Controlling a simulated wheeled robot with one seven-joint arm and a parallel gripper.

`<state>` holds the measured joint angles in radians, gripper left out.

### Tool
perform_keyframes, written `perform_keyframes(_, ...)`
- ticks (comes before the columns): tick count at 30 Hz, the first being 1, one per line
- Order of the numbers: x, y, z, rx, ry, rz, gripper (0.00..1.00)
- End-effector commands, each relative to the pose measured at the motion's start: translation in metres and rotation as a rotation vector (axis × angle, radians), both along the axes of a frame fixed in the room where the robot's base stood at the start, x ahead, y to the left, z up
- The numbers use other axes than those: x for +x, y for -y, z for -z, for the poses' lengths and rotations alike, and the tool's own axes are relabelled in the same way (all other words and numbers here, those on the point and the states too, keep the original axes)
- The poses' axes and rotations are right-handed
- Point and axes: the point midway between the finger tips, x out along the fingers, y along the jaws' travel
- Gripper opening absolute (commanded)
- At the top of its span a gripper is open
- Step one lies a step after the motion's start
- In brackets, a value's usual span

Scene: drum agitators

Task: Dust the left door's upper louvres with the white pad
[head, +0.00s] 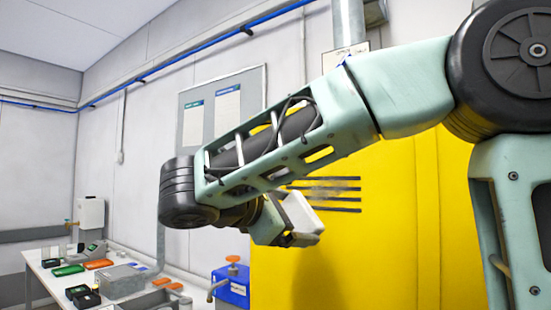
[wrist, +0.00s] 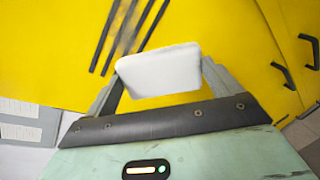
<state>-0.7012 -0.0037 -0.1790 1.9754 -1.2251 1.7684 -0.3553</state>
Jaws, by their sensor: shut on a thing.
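The white pad (wrist: 158,72) is held between the two fingers of my gripper (wrist: 160,85), which is shut on it. In the head view the pad (head: 301,213) shows at the end of my arm, in front of the yellow left door (head: 370,255). The upper louvres (head: 335,194) are dark horizontal slots just behind and right of the pad, with a greyish dusty smear across them. In the wrist view the louvres (wrist: 130,35) run slanted beyond the pad's upper edge. I cannot tell whether the pad touches the door. My arm hides part of the door's upper left.
A workbench (head: 125,302) at the lower left holds small boxes and trays. A blue container (head: 231,285) with an orange handle stands left of the cabinet. Dark door handles (wrist: 310,52) show at the right in the wrist view. A notice board (head: 222,108) hangs behind.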

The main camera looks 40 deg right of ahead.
Motion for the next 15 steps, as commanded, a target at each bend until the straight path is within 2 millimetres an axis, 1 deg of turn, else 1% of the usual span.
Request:
perform_keyframes(1,0.009,-0.001,-0.019,-0.068,0.008,-0.029,0.72)
perform_keyframes(4,0.023,-0.004,-0.03,-0.159,0.036,-0.087,0.72)
perform_keyframes(6,0.029,-0.006,-0.034,-0.195,0.05,-0.119,0.72)
perform_keyframes(10,0.035,-0.007,-0.036,-0.224,0.064,-0.149,0.72)
perform_keyframes(15,0.039,0.003,-0.035,-0.225,0.066,-0.15,0.72)
